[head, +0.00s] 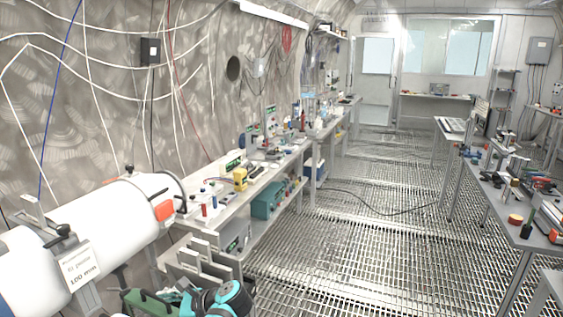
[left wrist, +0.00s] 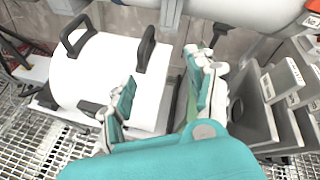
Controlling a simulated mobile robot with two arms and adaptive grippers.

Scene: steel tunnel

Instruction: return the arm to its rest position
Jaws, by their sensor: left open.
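My left gripper (left wrist: 166,84) shows in the left wrist view with its two teal-and-grey fingers spread apart and nothing held between them. Its fingertips point toward a white cylinder with black handles (left wrist: 112,75); how far apart they are is hard to tell. In the head view, my teal-and-black left arm (head: 228,298) shows at the bottom edge, low beside the grey upright plates. The fingers are hard to make out there. My right gripper is in neither view.
A large white pipe (head: 115,222) runs close at the left, with grey upright plates (head: 200,262) beside it. A green object (head: 148,302) lies near my arm. A long cluttered bench (head: 262,180) follows the wall. The grated floor (head: 350,240) is mostly open, with a cable across it.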

